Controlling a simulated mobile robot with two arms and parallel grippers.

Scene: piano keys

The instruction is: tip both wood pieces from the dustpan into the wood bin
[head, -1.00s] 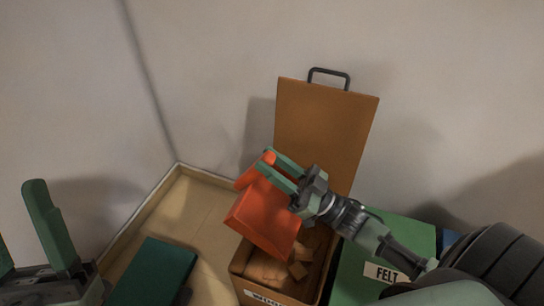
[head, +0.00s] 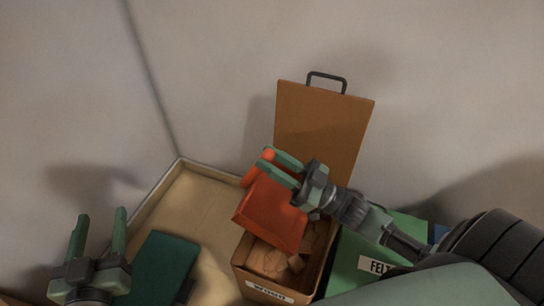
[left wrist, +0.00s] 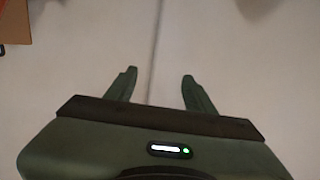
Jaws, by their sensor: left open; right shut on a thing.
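The red dustpan (head: 270,215) is tilted over the wood bin (head: 246,277), an orange-brown box with its lid (head: 320,130) standing open behind it. My right gripper (head: 267,159) is shut on the dustpan's handle (head: 252,176). The pan's visible face looks bare. Light wood pieces lie inside the bin, one larger (head: 268,258) and one small block (head: 296,263). The pan hides part of the bin's inside, so I cannot tell which came from it. My left gripper (head: 101,213) is open and empty at the left; it also shows in the left wrist view (left wrist: 158,75).
A green bin labelled FELT (head: 350,265) stands right of the wood bin, partly behind my right arm. A dark green object (head: 160,265) lies left of the wood bin on a pale tray-like surface (head: 195,190) with a raised rim. Walls close off the back and left.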

